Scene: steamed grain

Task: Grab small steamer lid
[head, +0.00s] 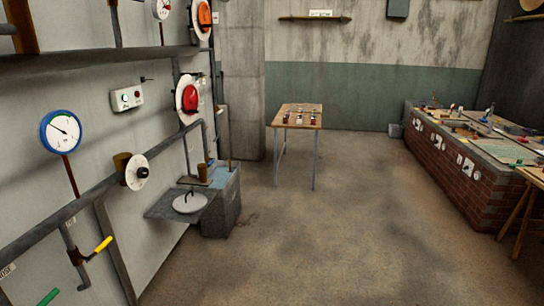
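A round pale grey lid (184,207) with a dark upright handle lies on a dark metal shelf (162,208) that juts from the left wall. It looks like the small steamer lid, seen at some distance. Neither of my grippers is in the head view, so their states do not show.
A grey block (222,218) with a bluish top stands beside the shelf. Pipes, a blue-rimmed gauge (61,132) and a yellow lever (103,245) line the left wall. A wooden table (298,109) stands at the back, a brick counter (466,182) at right. The concrete floor between is clear.

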